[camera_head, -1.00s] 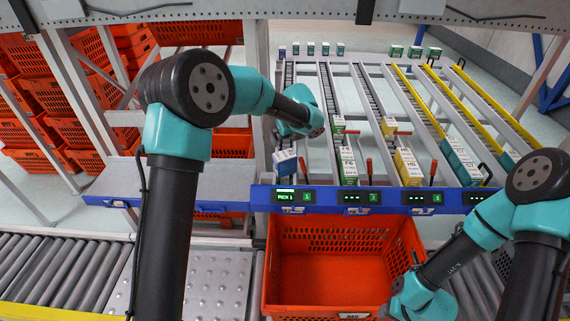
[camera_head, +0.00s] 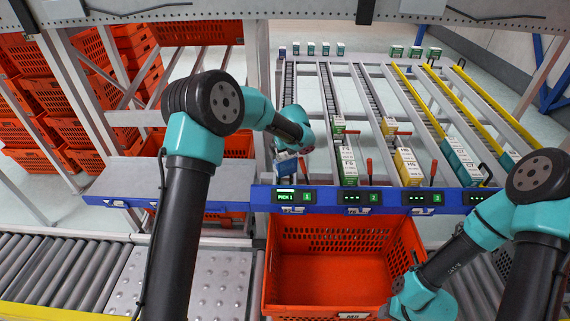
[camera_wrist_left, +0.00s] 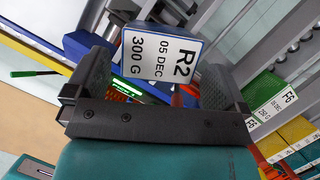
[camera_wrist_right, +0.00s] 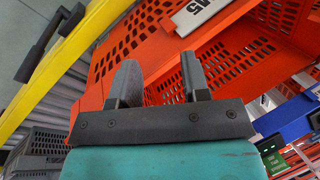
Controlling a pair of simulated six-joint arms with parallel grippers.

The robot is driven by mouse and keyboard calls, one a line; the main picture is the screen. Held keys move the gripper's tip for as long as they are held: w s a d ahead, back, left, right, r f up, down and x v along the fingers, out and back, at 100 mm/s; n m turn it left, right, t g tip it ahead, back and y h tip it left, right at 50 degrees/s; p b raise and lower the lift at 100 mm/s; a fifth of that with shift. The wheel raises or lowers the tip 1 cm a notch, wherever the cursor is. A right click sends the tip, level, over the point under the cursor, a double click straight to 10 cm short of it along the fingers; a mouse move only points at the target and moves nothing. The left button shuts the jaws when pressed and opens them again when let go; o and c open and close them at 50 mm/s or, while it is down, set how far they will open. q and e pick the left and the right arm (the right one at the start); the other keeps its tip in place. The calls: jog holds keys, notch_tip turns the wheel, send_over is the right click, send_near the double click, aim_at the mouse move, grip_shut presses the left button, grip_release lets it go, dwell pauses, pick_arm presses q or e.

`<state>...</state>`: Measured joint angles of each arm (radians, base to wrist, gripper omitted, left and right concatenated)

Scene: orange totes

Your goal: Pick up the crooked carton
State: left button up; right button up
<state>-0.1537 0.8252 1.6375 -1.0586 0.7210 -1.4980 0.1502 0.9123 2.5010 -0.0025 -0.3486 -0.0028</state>
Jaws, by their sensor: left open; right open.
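The carton in the leftmost lane is white and blue (camera_head: 287,168) and sits skewed at the lane's front end, partly hidden by my left arm in the head view. In the left wrist view the carton (camera_wrist_left: 160,60) shows a white label reading R2, 05 DEC, 300 G, tilted. My left gripper (camera_wrist_left: 160,85) is open, with one finger on each side of the carton; whether they touch it I cannot tell. My right gripper (camera_wrist_right: 160,85) is open and empty, above the orange tote (camera_head: 340,240).
White-green cartons (camera_head: 346,165), yellow cartons (camera_head: 407,168) and teal cartons (camera_head: 462,165) stand in lanes to the right. A blue rail (camera_head: 375,198) with lit displays runs along the lane fronts. The tote below is empty. Red levers (camera_head: 369,168) stick up between lanes.

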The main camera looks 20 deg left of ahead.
aim_at(285, 154)
pick_arm(q)
jog(key=shift+x, duration=2.35)
jog(key=shift+d+f, duration=0.1)
jog(key=shift+d, duration=0.05)
jog(key=shift+c, duration=0.2)
jog(key=c, duration=0.7)
notch_tip(285, 154, up, 10)
